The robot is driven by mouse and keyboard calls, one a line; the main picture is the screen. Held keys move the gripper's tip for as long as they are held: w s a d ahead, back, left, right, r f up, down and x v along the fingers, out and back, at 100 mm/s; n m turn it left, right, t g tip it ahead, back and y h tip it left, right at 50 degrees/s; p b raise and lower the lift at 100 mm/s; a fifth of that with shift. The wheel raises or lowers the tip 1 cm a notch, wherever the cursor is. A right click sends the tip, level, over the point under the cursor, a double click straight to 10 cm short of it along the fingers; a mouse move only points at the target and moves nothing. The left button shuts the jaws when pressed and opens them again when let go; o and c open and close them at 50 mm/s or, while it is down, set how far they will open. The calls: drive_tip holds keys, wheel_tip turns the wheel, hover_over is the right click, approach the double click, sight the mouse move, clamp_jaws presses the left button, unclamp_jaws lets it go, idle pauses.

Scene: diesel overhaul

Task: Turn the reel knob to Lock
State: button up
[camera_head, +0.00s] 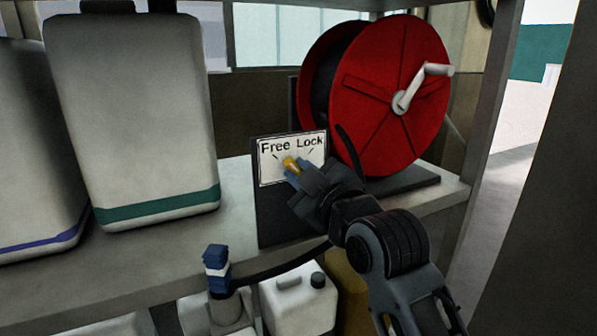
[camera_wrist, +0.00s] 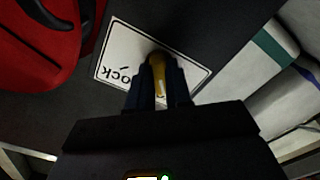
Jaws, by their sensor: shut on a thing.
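The reel knob (camera_head: 290,163) is yellow and sits on a white label (camera_head: 313,153) marked "Free" at the left and "Lock" at the right. The label is on a dark upright plate. In the head view the knob's visible end leans up and to the left, toward the "Free" side. My gripper (camera_head: 294,169) is shut on the knob, with its fingers on either side. The wrist view shows the yellow knob (camera_wrist: 158,72) between the two dark fingers. The fingers hide part of the label there. The red reel (camera_head: 390,95) with a grey crank stands behind and to the right.
The plate and reel stand on a grey shelf (camera_head: 165,255). Large white canisters (camera_head: 130,110) stand to the left. A shelf post stands right of the reel.

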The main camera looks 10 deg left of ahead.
drive_tip(key=shift+r+m+p, duration=0.15)
drive_tip(key=shift+m+p, duration=0.35)
drive_tip(key=shift+p, duration=0.1)
drive_tip(key=m+p, duration=0.2)
drive_tip(key=m, duration=0.1)
drive_tip(key=shift+r, duration=0.1)
drive_tip(key=m+p, duration=0.4)
drive_tip(key=m, duration=0.2)
drive_tip(key=shift+d+m+p, duration=0.1)
drive_tip(key=shift+m+p, duration=0.3)
drive_tip(key=shift+w+d+f+m, duration=0.1)
drive_tip(key=shift+f+m, duration=0.1)
drive_tip(key=shift+m, duration=1.1)
drive_tip(key=shift+w+f+m, duration=0.1)
drive_tip(key=shift+f+m, duration=0.05)
drive_tip(key=shift+m, duration=1.15)
drive_tip(key=o, duration=1.5)
drive_tip(key=shift+r, duration=0.1)
